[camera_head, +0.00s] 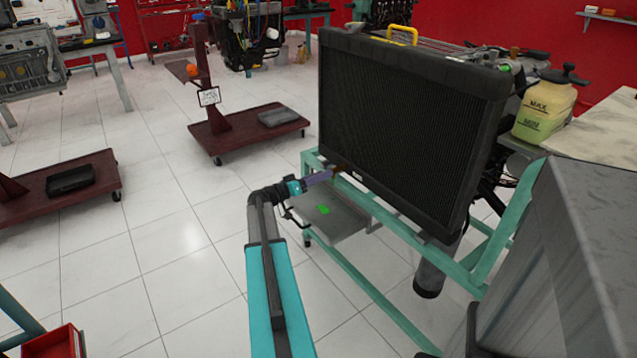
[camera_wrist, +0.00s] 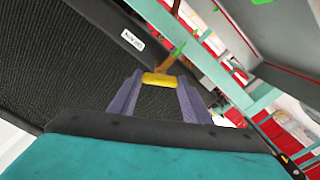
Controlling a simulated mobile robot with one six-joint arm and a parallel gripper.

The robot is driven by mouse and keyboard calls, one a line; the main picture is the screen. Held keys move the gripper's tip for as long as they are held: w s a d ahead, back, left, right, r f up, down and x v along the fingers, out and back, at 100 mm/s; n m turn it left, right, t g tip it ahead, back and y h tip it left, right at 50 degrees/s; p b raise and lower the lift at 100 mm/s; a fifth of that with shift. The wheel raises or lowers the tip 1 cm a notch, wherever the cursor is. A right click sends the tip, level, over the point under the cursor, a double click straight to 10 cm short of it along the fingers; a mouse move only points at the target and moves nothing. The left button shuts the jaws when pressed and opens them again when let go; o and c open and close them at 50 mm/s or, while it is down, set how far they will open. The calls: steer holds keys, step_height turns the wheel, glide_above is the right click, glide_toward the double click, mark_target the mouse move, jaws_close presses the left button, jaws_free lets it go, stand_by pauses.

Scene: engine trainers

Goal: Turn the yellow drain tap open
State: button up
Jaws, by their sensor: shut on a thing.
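The yellow drain tap (camera_wrist: 159,80) shows in the wrist view, between the two purple-grey fingers of my gripper (camera_wrist: 158,92). The fingers are shut on it. A brownish stem runs up from the tap beside the black radiator (camera_wrist: 95,60). In the head view my gripper (camera_head: 330,174) reaches the lower left corner of the radiator (camera_head: 410,125). The tap is too small and too hidden there to make out. The radiator stands upright on a teal frame (camera_head: 375,205).
A grey tray (camera_head: 335,222) with a green mark sits low in the frame below my gripper. A yellowish coolant tank (camera_head: 543,110) stands right of the radiator. A dark red wheeled stand (camera_head: 235,135) is at the left back.

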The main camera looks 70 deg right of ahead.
steer(key=n, duration=1.1)
steer(key=shift+w+d+r+n, duration=0.1)
steer(key=shift+w+d+n, duration=0.05)
steer(key=shift+n, duration=0.25)
steer(key=o, duration=1)
steer(key=shift+o, duration=0.2)
steer(key=shift+a, duration=0.2)
